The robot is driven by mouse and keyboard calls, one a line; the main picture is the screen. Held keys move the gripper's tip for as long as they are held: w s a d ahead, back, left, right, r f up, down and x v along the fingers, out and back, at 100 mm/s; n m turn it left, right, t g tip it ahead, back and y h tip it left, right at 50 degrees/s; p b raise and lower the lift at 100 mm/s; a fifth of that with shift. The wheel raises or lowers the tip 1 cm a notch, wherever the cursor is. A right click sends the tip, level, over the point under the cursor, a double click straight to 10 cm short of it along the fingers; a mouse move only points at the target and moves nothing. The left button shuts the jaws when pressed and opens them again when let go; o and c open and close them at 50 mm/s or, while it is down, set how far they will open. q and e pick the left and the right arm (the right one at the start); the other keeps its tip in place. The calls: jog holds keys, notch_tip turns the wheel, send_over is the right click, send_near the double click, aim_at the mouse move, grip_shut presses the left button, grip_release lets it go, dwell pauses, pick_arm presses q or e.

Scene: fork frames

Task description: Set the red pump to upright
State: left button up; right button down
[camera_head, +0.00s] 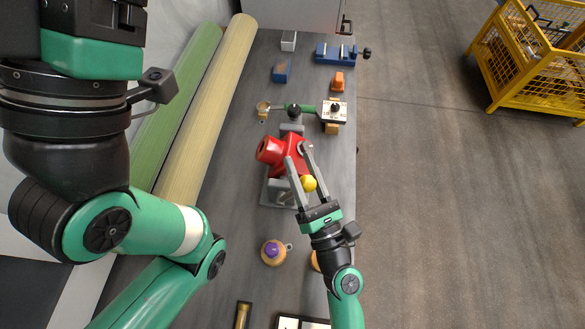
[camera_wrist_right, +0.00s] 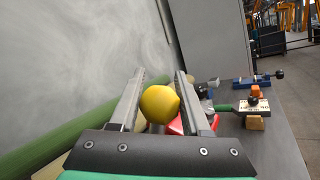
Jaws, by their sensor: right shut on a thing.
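The red pump (camera_head: 292,143) is in the middle of the bench in the head view, tilted, with its round red end facing left. A yellow ball-shaped knob (camera_head: 308,184) shows close to it.
A grey metal fixture (camera_head: 277,193) lies beneath the pump. A green-handled tool (camera_head: 305,109), a blue vise (camera_head: 337,53) and small blocks are farther back. A round tan jar with a purple top (camera_head: 272,252) is nearer. Rolls (camera_head: 205,100) line the left; a yellow cage (camera_head: 520,75) stands right.

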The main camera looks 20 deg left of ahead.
jog(key=shift+d+f, duration=0.15)
dwell(0.3)
jog(key=shift+c, duration=1.9)
grip_release()
jog(key=v, duration=1.1)
jog(key=shift+s+d+b, duration=0.2)
jog(key=shift+s+b, duration=0.05)
jog(key=shift+b, duration=0.1)
